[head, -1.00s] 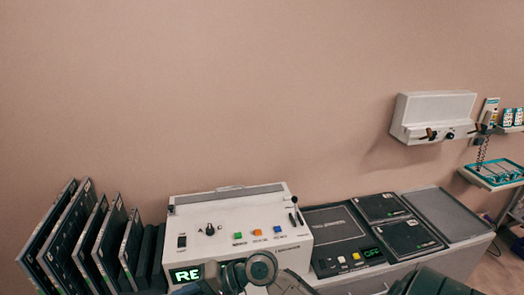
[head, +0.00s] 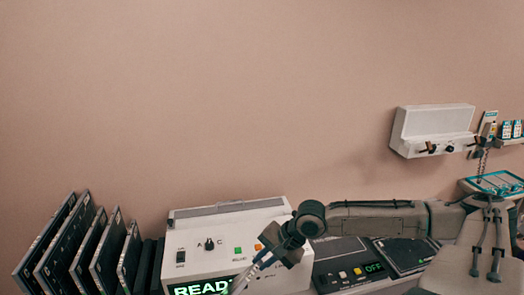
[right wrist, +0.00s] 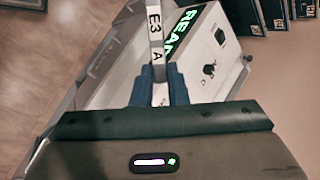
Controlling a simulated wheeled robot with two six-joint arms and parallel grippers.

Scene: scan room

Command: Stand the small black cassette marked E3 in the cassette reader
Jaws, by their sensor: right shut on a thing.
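My right gripper (head: 263,258) is shut on the cassette marked E3 and holds it in front of the white machine. In the right wrist view the cassette (right wrist: 156,40) shows its pale edge with "E3" and "A", between the blue fingers; in the head view only a thin strip of it (head: 240,281) shows at the bottom. The white machine, which looks like the cassette reader (head: 213,262), has a green READY display, a knob and coloured buttons. Its lower front is out of the head view, so its slot is hidden. My left gripper is not in view.
Several dark cassettes (head: 84,245) stand in a row left of the machine. A dark panel unit with an OFF display (head: 374,267) sits to the right, partly behind my right arm. A white wall box (head: 432,130) hangs at upper right.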

